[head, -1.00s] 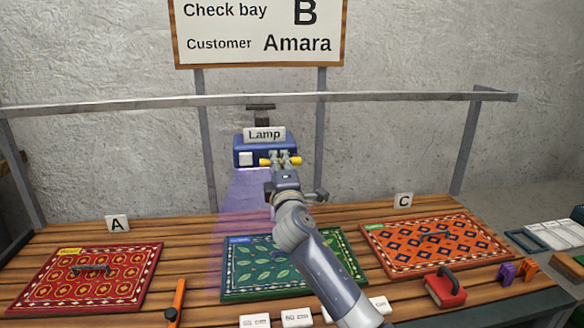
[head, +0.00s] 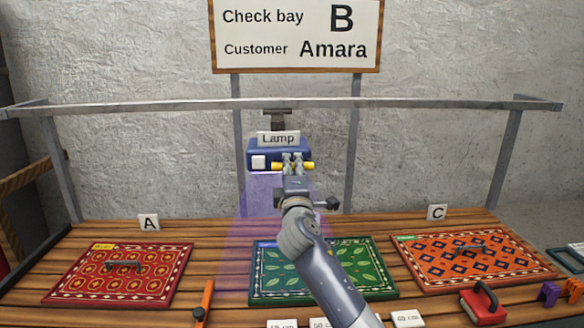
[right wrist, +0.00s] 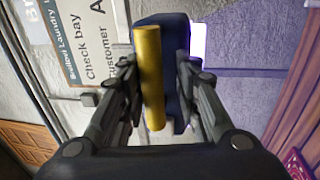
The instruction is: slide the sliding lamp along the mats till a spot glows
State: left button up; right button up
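The sliding lamp (head: 280,155) is a blue box with a white square on its left and a yellow bar handle (head: 307,167). It hangs from the rail, and its violet beam falls between mat A and mat B and on mat B's left part. My right gripper (head: 293,163) has its fingers on both sides of the handle, which also shows in the right wrist view (right wrist: 150,80). Mat A (head: 75,285) is red, mat B (head: 330,297) green and partly behind my arm, mat C (head: 470,281) orange. I see no glowing spot. My left gripper is out of view.
The rail (head: 420,106) runs clear to both sides of the lamp. An orange stick (head: 206,300) lies between mats A and B. A red brush (head: 483,303), purple and orange clips and white labels lie along the front. The sign (head: 296,35) reads bay B.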

jog(key=shift+s+r, duration=0.1)
jog(key=shift+r, duration=0.15)
jog(key=s+f, duration=0.2)
jog(key=s, duration=0.9)
jog(key=shift+s+d, duration=0.2)
jog(key=shift+s, duration=0.1)
jog(key=shift+f, duration=0.15)
